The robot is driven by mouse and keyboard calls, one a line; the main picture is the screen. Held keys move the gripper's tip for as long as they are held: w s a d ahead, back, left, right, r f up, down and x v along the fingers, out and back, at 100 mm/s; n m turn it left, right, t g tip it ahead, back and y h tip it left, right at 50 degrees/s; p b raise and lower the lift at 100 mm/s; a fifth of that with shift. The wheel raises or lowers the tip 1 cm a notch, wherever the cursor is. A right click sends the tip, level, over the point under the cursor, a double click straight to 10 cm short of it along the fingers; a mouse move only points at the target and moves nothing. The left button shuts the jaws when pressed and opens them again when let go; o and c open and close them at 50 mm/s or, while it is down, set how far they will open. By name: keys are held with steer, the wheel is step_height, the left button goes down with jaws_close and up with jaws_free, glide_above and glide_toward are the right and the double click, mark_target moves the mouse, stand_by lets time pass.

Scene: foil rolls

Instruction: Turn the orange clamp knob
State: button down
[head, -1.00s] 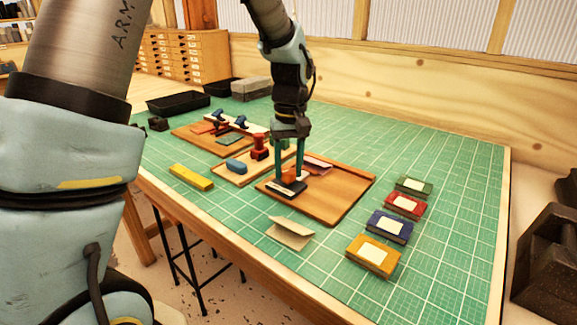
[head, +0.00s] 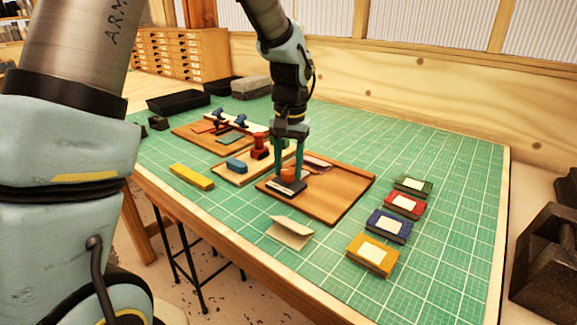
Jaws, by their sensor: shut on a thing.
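The orange clamp knob (head: 288,174) sits on a dark clamp block near the left corner of a brown wooden board (head: 335,190) on the green mat. My gripper (head: 289,172) points straight down over it, with its teal fingers on either side of the knob. The fingers are shut on the knob, and their tips partly hide its sides. A dark bar (head: 289,188) with a pale edge lies just in front of the knob. The knob's turn angle is too small to read.
Yellow (head: 372,256), blue (head: 389,226), red (head: 404,206) and green (head: 413,185) labelled blocks line the right. A folded cream card (head: 290,233) lies in front. The far right mat is clear.

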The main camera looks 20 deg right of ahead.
mark_target(290, 170)
stand_by(0.3)
steer(key=shift+c, duration=1.8)
jaws_free()
steer(key=shift+r, duration=0.15)
step_height(290, 170, up, 10)
steer(key=b, duration=0.2)
steer(key=shift+s+r, duration=0.15)
steer(key=shift+r, duration=0.1)
steer(key=shift+d, duration=0.1)
steer(key=w+a+f+n, duration=0.1)
steer(key=a+f+n, duration=0.15)
steer(key=a, duration=0.55)
steer(key=w+a+f+n, duration=0.1)
steer(key=a+f, duration=0.2)
steer(key=a, duration=0.5)
steer(key=s+a+f+n, duration=0.1)
steer(key=s+a+f, duration=0.1)
steer(key=a, duration=0.5)
steer(key=s+a+f+n+t, duration=0.1)
steer(key=s+a+f+n, duration=0.1)
steer(key=a, duration=0.5)
step_height(290, 170, down, 2)
steer(key=shift+s+a+f, duration=0.15)
steer(key=shift+s+a, duration=0.2)
steer(key=shift+s, duration=0.45)
